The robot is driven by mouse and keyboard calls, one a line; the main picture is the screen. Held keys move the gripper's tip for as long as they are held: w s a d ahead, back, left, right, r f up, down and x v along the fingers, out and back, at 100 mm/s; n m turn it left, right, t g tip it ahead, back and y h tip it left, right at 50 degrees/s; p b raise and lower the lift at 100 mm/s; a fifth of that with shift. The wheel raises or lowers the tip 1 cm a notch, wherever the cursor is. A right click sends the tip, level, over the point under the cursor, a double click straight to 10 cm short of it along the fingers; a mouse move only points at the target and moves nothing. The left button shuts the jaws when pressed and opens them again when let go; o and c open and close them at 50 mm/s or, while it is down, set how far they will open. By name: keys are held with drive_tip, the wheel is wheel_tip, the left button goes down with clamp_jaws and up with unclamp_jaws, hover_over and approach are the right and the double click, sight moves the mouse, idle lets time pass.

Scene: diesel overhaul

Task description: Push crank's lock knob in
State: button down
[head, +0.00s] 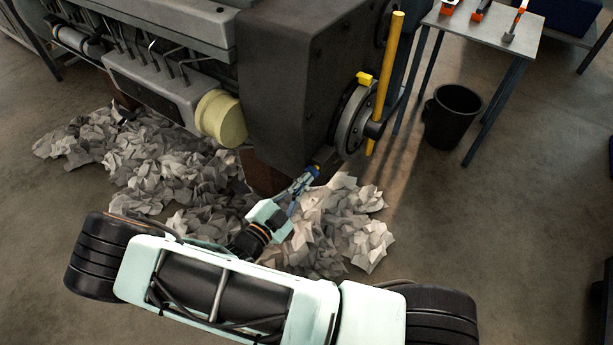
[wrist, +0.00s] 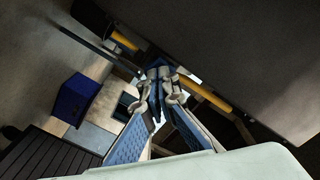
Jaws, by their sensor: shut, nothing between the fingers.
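In the head view a long yellow bar (head: 389,80) stands upright across a dark hub (head: 374,129) in front of the grey flywheel disc (head: 350,122); this looks like the crank. A small yellow block (head: 363,78) sits at the disc's upper rim. I cannot tell which part is the lock knob. My gripper (head: 312,172) is low beside the engine's bottom corner, left of and below the disc, apart from the bar. In the wrist view my gripper (wrist: 162,76) is shut and empty. A yellow bar (wrist: 205,95) shows beyond its fingertips.
The dark engine housing (head: 290,85) rises beside my gripper and fills the upper right of the wrist view. Crumpled paper (head: 335,225) lies on the floor below. A black bin (head: 452,115) and a table (head: 485,35) with tools stand at right. Floor right of the paper is clear.

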drive_tip(key=shift+w+d, duration=0.1)
drive_tip(key=shift+w, duration=0.05)
drive_tip(key=p+v, duration=0.1)
drive_tip(key=v, duration=0.4)
drive_tip(key=shift+s+a, duration=0.25)
drive_tip(key=shift+s, duration=0.05)
idle(0.7)
drive_tip(key=shift+r, duration=0.1)
